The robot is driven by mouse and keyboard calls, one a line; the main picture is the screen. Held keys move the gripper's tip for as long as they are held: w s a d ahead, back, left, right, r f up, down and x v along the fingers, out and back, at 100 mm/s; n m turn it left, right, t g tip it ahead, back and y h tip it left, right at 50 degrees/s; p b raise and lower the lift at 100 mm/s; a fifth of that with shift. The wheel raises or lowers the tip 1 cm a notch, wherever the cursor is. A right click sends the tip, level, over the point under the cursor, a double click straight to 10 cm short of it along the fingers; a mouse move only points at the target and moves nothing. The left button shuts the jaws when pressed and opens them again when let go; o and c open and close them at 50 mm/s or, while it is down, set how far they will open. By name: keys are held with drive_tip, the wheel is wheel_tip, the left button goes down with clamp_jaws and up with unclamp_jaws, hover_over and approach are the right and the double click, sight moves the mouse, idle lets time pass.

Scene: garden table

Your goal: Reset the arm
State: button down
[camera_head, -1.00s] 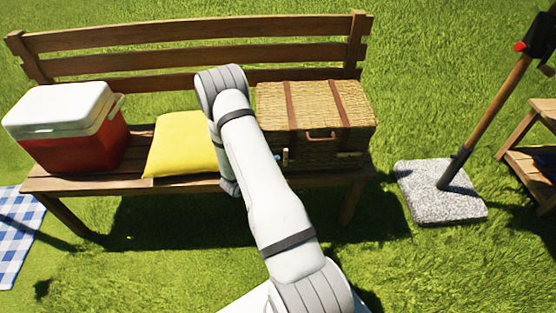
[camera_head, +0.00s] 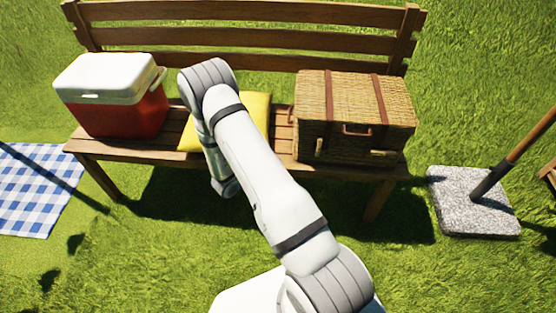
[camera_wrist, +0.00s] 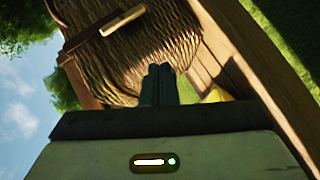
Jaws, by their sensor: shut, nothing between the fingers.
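My arm reaches from the bottom right of the head view up over the front of the bench, bent at the elbow. My gripper is hidden behind my own arm in the head view. In the wrist view my gripper (camera_wrist: 159,72) shows with its two dark fingers together, shut and empty. Beyond the fingertips is the wicker basket (camera_wrist: 150,45), seen tilted, and I cannot tell the exact gap. In the head view the closed wicker basket (camera_head: 350,100) stands on the right part of the bench.
The wooden bench (camera_head: 250,40) also holds a red and white cooler (camera_head: 125,110) and a yellow cushion (camera_head: 258,120) partly behind my arm. A blue checked blanket (camera_head: 35,190) lies left. A stone base with a pole (camera_head: 460,215) stands right. Open grass is in front.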

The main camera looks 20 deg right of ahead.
idle(0.4)
drive_tip(key=w+a+r+m+t+y+p, duration=0.1)
drive_tip(key=w+a+r+t+y+p, duration=0.2)
drive_tip(key=w+r, duration=0.4)
drive_tip(key=s+a+r+y+p, duration=0.1)
drive_tip(key=a+r+y, duration=0.25)
drive_tip(key=r, duration=0.35)
drive_tip(key=s+a+r+n+y+p, duration=0.1)
drive_tip(key=a+r+y, duration=0.25)
drive_tip(key=r, duration=0.35)
drive_tip(key=s+a+r+y+p, duration=0.1)
drive_tip(key=a+r+y, duration=0.25)
drive_tip(key=r, duration=0.45)
drive_tip(key=s+a+r+n+g+y+p, duration=0.1)
drive_tip(key=s+a+r+g+y+p, duration=0.15)
drive_tip(key=s+r, duration=0.85)
drive_tip(key=s+d+r+g+h+p, duration=0.1)
drive_tip(key=s+d+r, duration=0.1)
drive_tip(key=s, duration=0.6)
drive_tip(key=s+d+r+g+h+p, duration=0.1)
drive_tip(key=s+d+r, duration=0.1)
drive_tip(key=s, duration=0.6)
drive_tip(key=shift+d+r+m+h+p, duration=0.25)
drive_tip(key=shift+r+m+h+p, duration=0.05)
drive_tip(key=shift+r, duration=0.15)
drive_tip(key=shift+s+d, duration=0.1)
